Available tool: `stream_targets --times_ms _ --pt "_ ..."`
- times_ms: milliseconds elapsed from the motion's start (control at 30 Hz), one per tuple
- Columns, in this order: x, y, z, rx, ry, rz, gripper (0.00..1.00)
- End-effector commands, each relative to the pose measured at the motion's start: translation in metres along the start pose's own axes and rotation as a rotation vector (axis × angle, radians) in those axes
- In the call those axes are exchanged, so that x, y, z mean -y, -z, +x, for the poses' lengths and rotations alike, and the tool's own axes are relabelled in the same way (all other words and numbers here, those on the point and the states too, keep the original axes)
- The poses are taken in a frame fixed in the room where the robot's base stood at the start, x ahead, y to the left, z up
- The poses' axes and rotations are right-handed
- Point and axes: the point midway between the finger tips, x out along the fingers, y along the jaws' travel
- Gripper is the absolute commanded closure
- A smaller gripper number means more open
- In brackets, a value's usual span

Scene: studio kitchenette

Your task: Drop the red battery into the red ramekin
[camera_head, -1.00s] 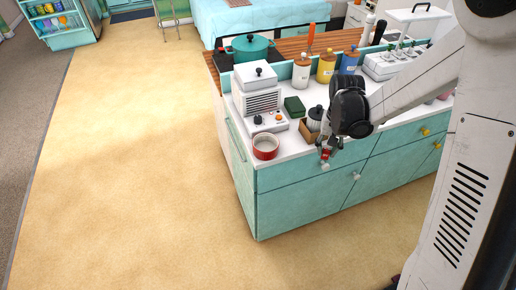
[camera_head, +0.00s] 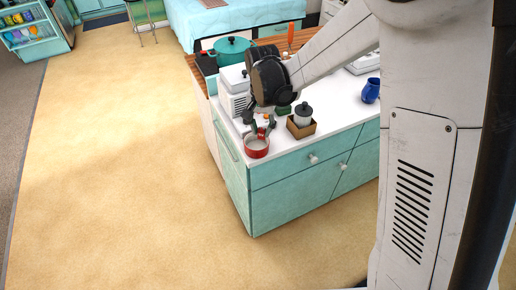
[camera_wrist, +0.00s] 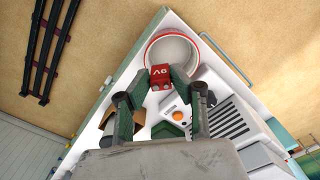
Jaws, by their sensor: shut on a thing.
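The red ramekin (camera_head: 256,152) stands near the front left corner of the white counter, its pale inside showing. It also shows at the top of the wrist view (camera_wrist: 149,46). My gripper (camera_wrist: 160,82) is shut on the red battery (camera_wrist: 160,74), which has "V6"-like white marks that look upside down. The battery is at the near rim of the ramekin in the wrist view and overlaps its opening. In the head view my gripper (camera_head: 262,133) is just above the ramekin's back rim. I cannot tell the exact height of the battery over the rim.
A white appliance (camera_wrist: 235,115) with an orange button stands close beside the ramekin. A brown box (camera_head: 301,130) with a lidded jar (camera_head: 303,114) stands to the right. The teal cabinet's edge is just left of the ramekin. A blue mug (camera_head: 371,91) is farther right.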

Motion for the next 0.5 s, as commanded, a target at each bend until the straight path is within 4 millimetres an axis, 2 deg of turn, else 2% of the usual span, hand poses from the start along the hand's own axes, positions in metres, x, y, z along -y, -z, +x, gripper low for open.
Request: stream_targets --times_ms 33,200,500 --pt "0.000 0.000 0.009 0.000 0.000 0.000 1.00" --pt "0.000 0.000 0.025 0.000 0.000 0.000 1.00" --pt "0.000 0.000 0.030 0.000 0.000 0.000 1.00"
